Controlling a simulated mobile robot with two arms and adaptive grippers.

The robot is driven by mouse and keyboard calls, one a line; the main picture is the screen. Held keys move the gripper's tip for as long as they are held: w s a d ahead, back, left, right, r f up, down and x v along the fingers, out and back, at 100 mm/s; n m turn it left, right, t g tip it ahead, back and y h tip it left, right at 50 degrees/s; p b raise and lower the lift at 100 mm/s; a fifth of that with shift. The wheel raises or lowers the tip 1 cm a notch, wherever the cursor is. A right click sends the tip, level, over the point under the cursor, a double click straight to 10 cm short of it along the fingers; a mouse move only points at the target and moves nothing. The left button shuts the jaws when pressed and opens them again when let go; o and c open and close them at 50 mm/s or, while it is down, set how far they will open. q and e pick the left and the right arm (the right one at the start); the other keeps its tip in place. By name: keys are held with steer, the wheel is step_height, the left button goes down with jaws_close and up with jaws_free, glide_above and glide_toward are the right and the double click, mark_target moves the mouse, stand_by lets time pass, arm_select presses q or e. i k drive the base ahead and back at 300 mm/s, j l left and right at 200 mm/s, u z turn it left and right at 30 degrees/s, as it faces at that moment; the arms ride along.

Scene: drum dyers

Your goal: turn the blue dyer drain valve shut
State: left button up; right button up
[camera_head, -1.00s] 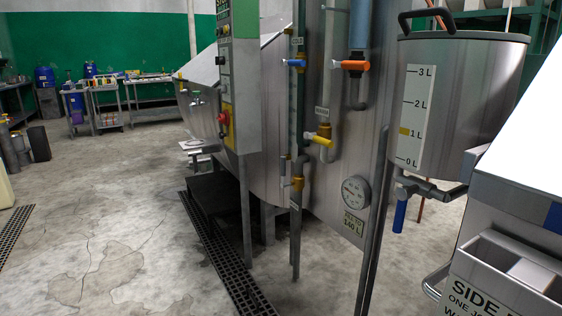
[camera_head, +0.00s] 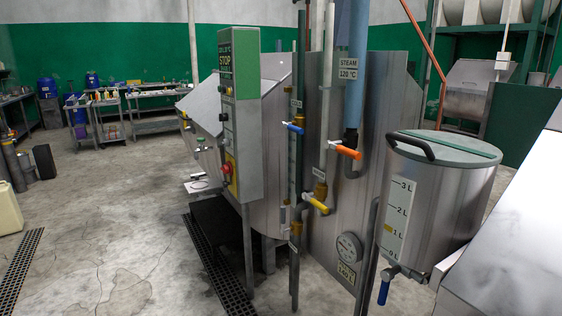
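A steel dyer (camera_head: 375,112) with vertical pipes stands in the middle. Its front carries a valve with a blue handle (camera_head: 293,128), one with an orange handle (camera_head: 348,152) and, lower, one with a yellow handle (camera_head: 319,205). A small brass fitting (camera_head: 296,229) sits below on the left pipe. Another blue handle (camera_head: 383,292) hangs down under the round side tank (camera_head: 440,205). Neither gripper is in view.
A control box (camera_head: 239,125) with a red stop knob stands left of the pipes. A floor grate (camera_head: 222,270) runs beside the dyer. A steel surface (camera_head: 510,240) fills the right front. Open concrete floor (camera_head: 110,235) lies left; benches (camera_head: 155,125) stand behind.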

mark_target(283, 208)
steer(key=z, duration=0.5)
steer(key=i+j+z, duration=0.3)
steer(key=j+z, duration=0.25)
steer(key=i+j+z, duration=0.3)
steer(key=j+z, duration=0.3)
steer(key=j, duration=0.1)
